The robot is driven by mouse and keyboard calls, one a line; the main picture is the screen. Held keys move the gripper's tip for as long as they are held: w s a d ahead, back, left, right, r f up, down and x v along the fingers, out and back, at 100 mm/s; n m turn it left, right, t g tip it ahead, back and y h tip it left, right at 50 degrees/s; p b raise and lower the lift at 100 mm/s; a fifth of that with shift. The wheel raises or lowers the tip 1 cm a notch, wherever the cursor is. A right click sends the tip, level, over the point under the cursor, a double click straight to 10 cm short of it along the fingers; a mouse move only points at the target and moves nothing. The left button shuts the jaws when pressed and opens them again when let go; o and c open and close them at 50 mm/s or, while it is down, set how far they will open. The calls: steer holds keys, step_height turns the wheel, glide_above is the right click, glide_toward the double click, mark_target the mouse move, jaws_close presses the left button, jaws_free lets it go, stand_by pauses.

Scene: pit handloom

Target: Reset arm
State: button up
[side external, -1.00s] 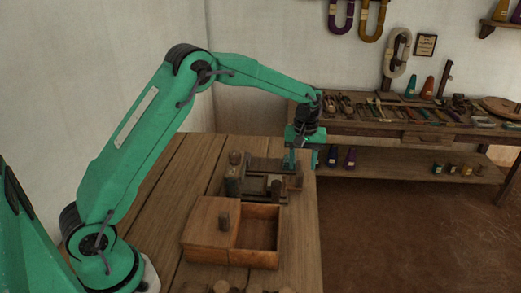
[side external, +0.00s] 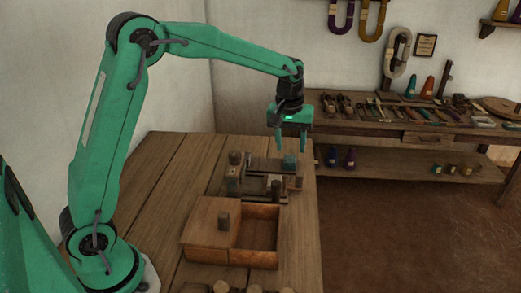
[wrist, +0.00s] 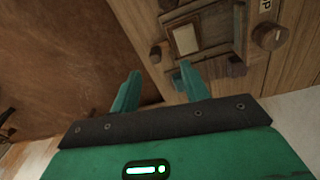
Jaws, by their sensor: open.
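My gripper (side external: 291,143) is open and empty, with its two green fingers pointing down. It is in the air above the far end of the small wooden device (side external: 262,181) on the table. In the wrist view my gripper (wrist: 158,92) has its fingers spread, and the device (wrist: 205,35) lies beyond them. A small teal block (side external: 290,160) sits on the device's far right corner, just below the fingers and apart from them.
A wooden box (side external: 210,243) with a lid over its left half and an open right half stands nearer on the table (side external: 165,190). A long bench (side external: 410,142) with many tools is behind. The floor (side external: 400,230) lies right of the table.

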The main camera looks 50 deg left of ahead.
steer(key=s+r+m+t, duration=0.25)
steer(key=s+r, duration=0.55)
steer(key=s, duration=0.4)
steer(key=s+m+t, duration=0.2)
steer(key=s+m, duration=0.2)
steer(key=s, duration=1.2)
steer(key=shift+f+m, duration=0.35)
